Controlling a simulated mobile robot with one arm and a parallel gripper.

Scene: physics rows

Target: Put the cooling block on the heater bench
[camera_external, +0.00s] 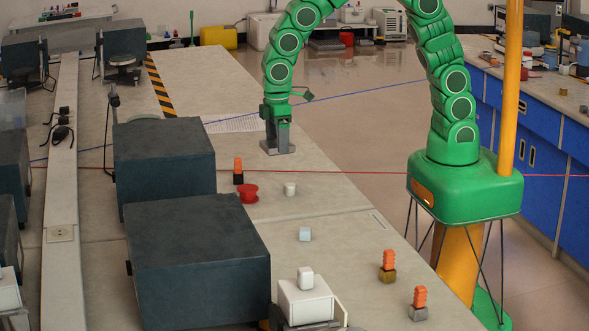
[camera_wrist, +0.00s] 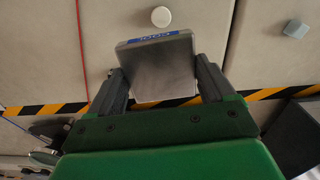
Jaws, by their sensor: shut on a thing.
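The cooling block (camera_wrist: 163,70) is a flat, square grey metal block with a blue, light-lettered label along one edge. My gripper (camera_wrist: 165,82) is shut on it, one finger at each side. In the external view my gripper (camera_external: 278,122) points down over the long grey bench (camera_external: 340,215), with the block (camera_external: 280,149) beneath it at or just above the top. I cannot tell whether the block touches the bench. No marking shows which surface is the heater bench.
Near the block are a white cylinder (camera_external: 290,189), a red spool (camera_external: 248,194), an orange-topped piece (camera_external: 238,171) and a pale blue cube (camera_external: 305,234). Two large dark boxes (camera_external: 165,160) (camera_external: 197,260) stand at left. Red (camera_external: 375,173) and blue (camera_external: 350,92) lines cross the view.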

